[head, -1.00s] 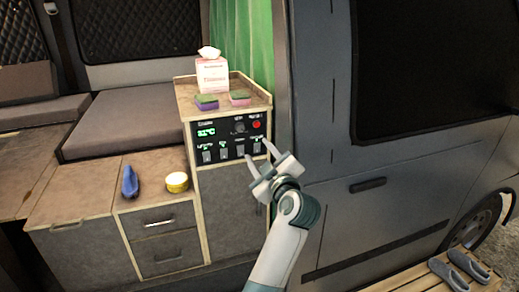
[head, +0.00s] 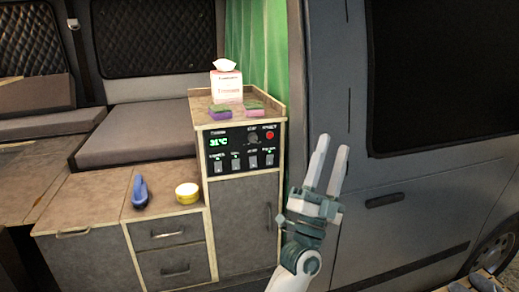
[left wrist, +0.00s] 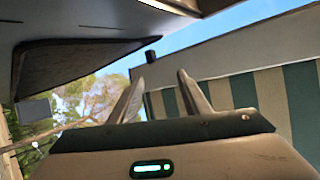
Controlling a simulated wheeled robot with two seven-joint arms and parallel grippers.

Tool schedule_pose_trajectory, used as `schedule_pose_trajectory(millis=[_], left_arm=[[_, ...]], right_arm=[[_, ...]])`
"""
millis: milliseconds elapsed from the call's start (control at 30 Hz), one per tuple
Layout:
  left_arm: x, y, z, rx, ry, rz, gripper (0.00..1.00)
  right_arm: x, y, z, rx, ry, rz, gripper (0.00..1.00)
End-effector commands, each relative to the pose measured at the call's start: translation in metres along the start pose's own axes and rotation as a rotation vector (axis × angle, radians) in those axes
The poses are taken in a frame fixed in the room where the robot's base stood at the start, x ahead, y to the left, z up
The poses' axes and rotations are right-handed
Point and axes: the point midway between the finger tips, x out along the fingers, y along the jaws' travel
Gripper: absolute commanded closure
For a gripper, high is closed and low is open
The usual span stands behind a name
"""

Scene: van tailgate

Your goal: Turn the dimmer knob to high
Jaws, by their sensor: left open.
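The dimmer knob (head: 252,136) is a small dark round knob on the black control panel (head: 228,144) set in the upper part of the cabinet. The panel also has a green display, a red button (head: 269,134) and a row of switches. My left gripper (head: 331,150) is open and empty, fingers pointing up, to the right of the panel and apart from it. In the left wrist view its two fingers (left wrist: 158,100) stand apart with nothing between them. The knob is not in the left wrist view. My right gripper is not in view.
A tissue box (head: 227,86) and two sponges (head: 237,112) stand on the cabinet top. A blue object (head: 140,191) and a yellow tin (head: 187,193) lie on the lower counter (head: 85,195). The grey van door (head: 400,210) is at right.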

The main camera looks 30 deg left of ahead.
Motion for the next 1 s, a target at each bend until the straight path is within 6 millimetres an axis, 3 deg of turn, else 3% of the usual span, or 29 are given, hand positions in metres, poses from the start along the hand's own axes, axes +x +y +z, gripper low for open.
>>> schedule_pose_trajectory(millis=[133, 267, 400, 500, 667, 867, 933, 1000], left_arm=[[-0.025, 0.055, 0.005, 0.238, 0.035, 0.197, 0.57], [-0.051, 0.098, 0.027, 0.454, 0.029, 0.373, 0.57], [-0.085, 0.133, 0.066, 0.686, -0.019, 0.558, 0.57], [-0.111, 0.146, 0.101, 0.849, -0.078, 0.678, 0.57], [-0.144, 0.146, 0.151, 1.087, -0.187, 0.820, 0.57], [-0.168, 0.121, 0.200, 1.406, -0.331, 0.930, 0.57], [-0.166, 0.106, 0.213, 1.547, -0.380, 0.951, 0.57], [-0.152, 0.091, 0.218, 1.718, -0.409, 0.953, 0.57]], right_arm=[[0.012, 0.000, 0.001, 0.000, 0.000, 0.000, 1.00], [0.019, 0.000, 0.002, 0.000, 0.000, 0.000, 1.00], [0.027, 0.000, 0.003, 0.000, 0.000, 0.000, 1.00], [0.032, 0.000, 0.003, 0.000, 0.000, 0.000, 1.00], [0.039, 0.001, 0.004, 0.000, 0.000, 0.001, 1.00], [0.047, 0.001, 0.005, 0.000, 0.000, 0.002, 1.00], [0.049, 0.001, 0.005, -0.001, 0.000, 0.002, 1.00], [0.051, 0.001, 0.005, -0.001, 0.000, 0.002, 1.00]])
